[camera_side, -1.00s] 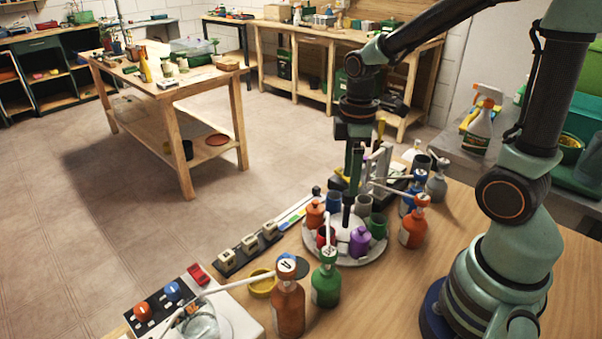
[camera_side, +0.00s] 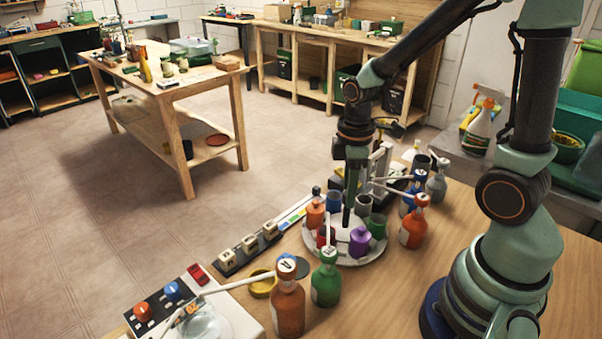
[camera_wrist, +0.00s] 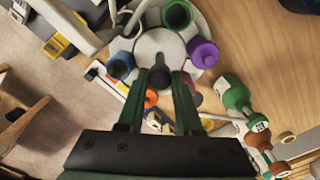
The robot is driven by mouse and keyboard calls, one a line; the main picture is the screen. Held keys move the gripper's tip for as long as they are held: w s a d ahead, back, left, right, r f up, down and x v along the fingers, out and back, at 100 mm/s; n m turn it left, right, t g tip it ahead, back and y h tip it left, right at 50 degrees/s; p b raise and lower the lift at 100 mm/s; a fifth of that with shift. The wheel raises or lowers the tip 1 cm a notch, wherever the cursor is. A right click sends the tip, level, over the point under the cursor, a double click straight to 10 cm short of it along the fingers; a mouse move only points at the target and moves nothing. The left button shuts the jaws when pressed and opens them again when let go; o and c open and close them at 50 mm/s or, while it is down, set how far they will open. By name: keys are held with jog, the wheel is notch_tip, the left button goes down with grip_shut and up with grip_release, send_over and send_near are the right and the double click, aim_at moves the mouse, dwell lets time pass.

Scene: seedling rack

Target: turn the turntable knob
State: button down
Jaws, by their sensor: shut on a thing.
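The turntable (camera_side: 345,259) is a white round disc on the bench in the side view, carrying several coloured cups and pots around its rim. Its dark upright knob (camera_side: 346,218) stands at the middle. My gripper (camera_side: 349,196) points down over the disc and is shut on the knob's upper part. In the wrist view my gripper's green fingers (camera_wrist: 168,82) reach over the turntable (camera_wrist: 160,42), with the dark knob (camera_wrist: 158,77) between them. The fingers partly hide the knob and the nearer cups.
A green bottle (camera_side: 326,283) and a brown bottle (camera_side: 288,307) stand close in front of the turntable. An orange bottle (camera_side: 413,230) stands at its right. Blocks on a dark strip (camera_side: 249,247) lie to the left. Bare bench lies between the turntable and my base.

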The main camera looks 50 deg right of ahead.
jog(key=shift+m, duration=0.3)
jog(key=m, duration=1.1)
dwell(0.5)
jog(key=c, duration=0.6)
grip_release()
notch_tip(320, 180, up, 12)
jog(key=shift+r, duration=0.1)
